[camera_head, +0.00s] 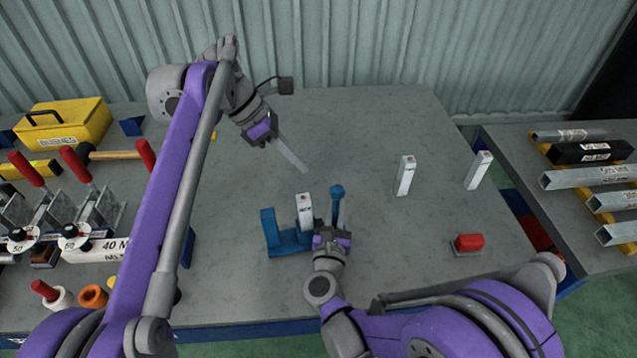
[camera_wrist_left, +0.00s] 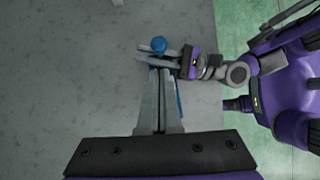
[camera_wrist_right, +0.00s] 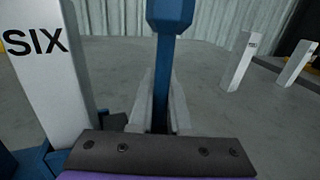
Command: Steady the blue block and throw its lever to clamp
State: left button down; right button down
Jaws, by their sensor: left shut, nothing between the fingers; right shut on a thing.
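The blue block (camera_head: 290,240) sits on the grey bench near its front edge, with an upright jaw at its left end. A white post (camera_head: 304,210), marked SIX in the right wrist view (camera_wrist_right: 50,75), stands between jaw and lever. My right gripper (camera_head: 332,230) is shut on the lever below its knob. My left gripper (camera_head: 304,169) is shut and empty, behind and above the block. The block's underside is hidden.
Two white posts (camera_head: 405,176) (camera_head: 478,171) stand at the right of the bench, with a red button box (camera_head: 468,243) nearer the front. Toggle clamps (camera_head: 85,195) and a yellow case (camera_head: 63,124) are at the left. The bench middle behind the block is clear.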

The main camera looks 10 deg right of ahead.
pick_arm(q)
jog(key=shift+w+a+r+m+h, duration=0.15)
jog(key=shift+w+a+r+h, duration=0.05)
jog(key=shift+a, duration=0.4)
jog(key=shift+w+a+r+m+h, duration=0.15)
jog(key=shift+w+a+r+h, duration=0.05)
jog(key=shift+a, duration=0.4)
send_near(336, 207)
jog(key=shift+w+d+f, duration=0.15)
jog(key=shift+d+f, duration=0.3)
jog(key=shift+d, duration=0.1)
jog(key=shift+w+d+f, duration=0.2)
jog(key=shift+d+f, duration=0.25)
jog(key=shift+d, duration=0.05)
